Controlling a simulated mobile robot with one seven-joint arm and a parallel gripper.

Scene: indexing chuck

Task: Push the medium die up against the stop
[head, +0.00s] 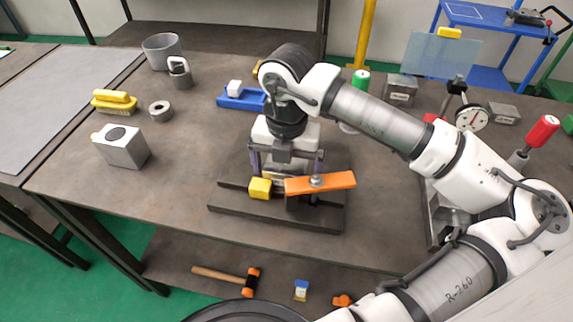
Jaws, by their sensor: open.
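My gripper (287,169) points down over a dark flat fixture (236,208) on the bench. Its two fingers are apart, one on each side of a pale metal block low between them. That block is mostly hidden, and I cannot tell whether the fingers touch it. A yellow block (260,188) sits at the fixture's front left, close to the left finger. An orange bar (334,182) with a bolt through it lies across the front right, partly hiding what is behind. I cannot tell which part is the medium die or the stop.
A grey block with a round dark top (121,146), a ring (160,111) and a yellow brush (114,102) stand on the left. A blue holder (240,98) is behind my gripper. A dial gauge (471,118) stands right. The bench's front left is clear.

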